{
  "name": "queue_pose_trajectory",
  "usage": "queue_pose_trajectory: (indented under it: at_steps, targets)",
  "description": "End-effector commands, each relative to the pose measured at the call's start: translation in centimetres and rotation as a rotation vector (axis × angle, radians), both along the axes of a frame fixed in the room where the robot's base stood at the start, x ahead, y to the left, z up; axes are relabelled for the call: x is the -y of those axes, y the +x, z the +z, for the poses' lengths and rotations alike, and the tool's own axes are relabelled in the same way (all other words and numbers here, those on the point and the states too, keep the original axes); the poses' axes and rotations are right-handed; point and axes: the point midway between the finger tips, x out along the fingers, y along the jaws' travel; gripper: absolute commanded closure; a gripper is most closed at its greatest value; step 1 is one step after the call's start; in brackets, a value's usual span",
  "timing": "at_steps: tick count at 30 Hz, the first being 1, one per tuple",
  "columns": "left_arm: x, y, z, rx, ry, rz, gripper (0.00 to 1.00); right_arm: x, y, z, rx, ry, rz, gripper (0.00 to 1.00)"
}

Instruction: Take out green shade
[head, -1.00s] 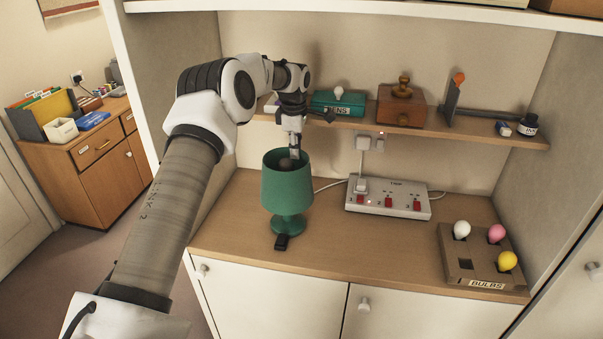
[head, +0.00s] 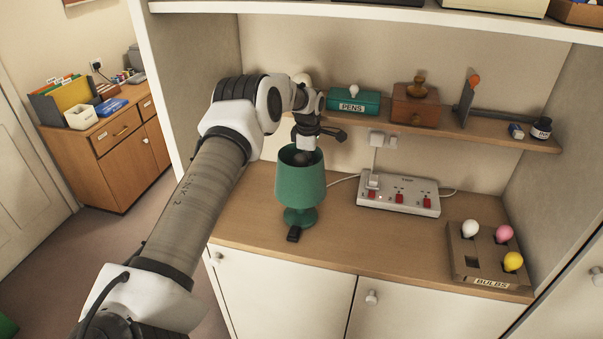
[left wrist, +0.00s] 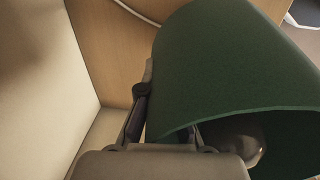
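The green shade (head: 300,185) sits on a green lamp on the desk surface, upright, with its open top facing up. My left gripper (head: 306,150) points down at the shade's top rim. In the left wrist view, the shade (left wrist: 235,60) fills the right side. One finger of my left gripper (left wrist: 165,128) is outside the shade wall and the other is inside. The fingers are apart, with the wall between them; I see no firm squeeze. A dark round bulb (left wrist: 232,135) shows inside the shade. My right gripper is not in view.
A power strip (head: 398,195) with red switches lies right of the lamp. A bulb box (head: 490,268) holds white, pink and yellow bulbs. The shelf (head: 450,130) above carries a green pens box (head: 353,103) and a wooden grinder (head: 415,108). A small black switch (head: 293,234) lies before the lamp.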

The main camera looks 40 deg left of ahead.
Motion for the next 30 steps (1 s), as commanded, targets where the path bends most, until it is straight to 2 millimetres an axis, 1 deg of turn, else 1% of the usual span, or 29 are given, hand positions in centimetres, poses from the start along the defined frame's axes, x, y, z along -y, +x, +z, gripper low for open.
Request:
queue_pose_trajectory:
  at_steps: [6, 11, 14, 17, 22, 27, 30]
  targets:
    - [0.0, 0.0, 0.3, 0.001, 0.000, 0.000, 1.00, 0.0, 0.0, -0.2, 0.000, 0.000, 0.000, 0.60]
    - [0.0, 0.1, 1.8, 0.003, 0.001, -0.001, 1.00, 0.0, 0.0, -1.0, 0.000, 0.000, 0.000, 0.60]
    - [0.0, 0.1, 3.6, 0.005, 0.001, -0.001, 1.00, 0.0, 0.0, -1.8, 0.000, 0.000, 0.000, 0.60]
    - [0.0, 0.2, 5.9, 0.007, 0.003, -0.001, 1.00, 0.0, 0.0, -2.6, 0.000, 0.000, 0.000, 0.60]
    - [0.0, 0.1, 10.5, 0.007, 0.003, -0.001, 1.00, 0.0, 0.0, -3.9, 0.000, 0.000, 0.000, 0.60]
    - [0.0, 0.1, 14.8, 0.004, 0.002, 0.000, 1.00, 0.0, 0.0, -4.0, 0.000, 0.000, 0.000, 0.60]
    - [0.0, 0.1, 16.7, 0.003, 0.001, 0.000, 1.00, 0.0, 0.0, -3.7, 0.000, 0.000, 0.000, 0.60]
